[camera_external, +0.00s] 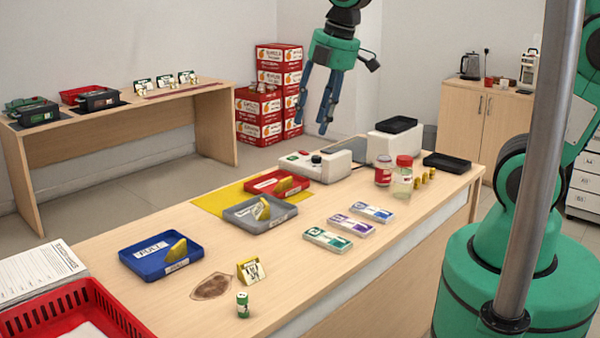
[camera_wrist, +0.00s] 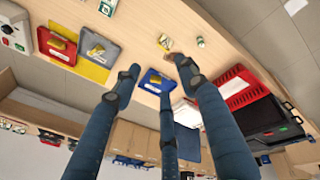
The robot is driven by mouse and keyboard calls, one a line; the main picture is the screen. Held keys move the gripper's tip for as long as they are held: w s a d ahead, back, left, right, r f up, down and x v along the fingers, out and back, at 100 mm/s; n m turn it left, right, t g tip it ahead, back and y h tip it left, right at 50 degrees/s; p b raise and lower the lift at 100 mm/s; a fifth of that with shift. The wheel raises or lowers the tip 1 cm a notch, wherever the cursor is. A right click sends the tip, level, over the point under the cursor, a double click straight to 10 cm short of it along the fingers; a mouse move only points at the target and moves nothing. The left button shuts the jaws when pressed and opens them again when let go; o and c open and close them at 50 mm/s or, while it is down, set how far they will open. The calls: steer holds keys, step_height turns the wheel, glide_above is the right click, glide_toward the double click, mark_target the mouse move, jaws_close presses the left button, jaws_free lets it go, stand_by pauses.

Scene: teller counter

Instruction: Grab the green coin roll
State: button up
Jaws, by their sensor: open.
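The green coin roll (camera_external: 243,304) is a small upright cylinder, green with a white band, near the front edge of the counter (camera_external: 330,267). It also shows small at the top of the wrist view (camera_wrist: 200,42), beside a yellow and white sign (camera_wrist: 164,42). My gripper (camera_external: 327,110) hangs above the far end of the counter, well apart from the coin roll. Its blue fingers are spread open and empty; they also fill much of the wrist view (camera_wrist: 160,85).
Blue (camera_external: 140,268), grey (camera_external: 238,219) and red (camera_external: 297,187) trays line the counter's left side. Several banknote bundles (camera_external: 327,238) and two jars (camera_external: 402,182) stand right. A yellow sign (camera_external: 251,271) is just behind the roll. A red basket (camera_external: 100,301) is front left.

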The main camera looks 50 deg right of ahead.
steer(key=w+a+f+n+g, duration=0.2)
steer(key=w+a+f+n, duration=0.3)
steer(key=a+f+n, duration=0.55)
steer(key=n+b, duration=0.2)
steer(key=n, duration=0.6)
glide_above(242, 295)
step_height(242, 295, down, 17)
steer(key=shift+g+h, duration=0.4)
steer(key=shift+f+b, duration=0.75)
steer(key=shift+f, duration=3.55)
steer(key=shift+f+b, duration=0.9)
steer(key=shift+f, duration=1.7)
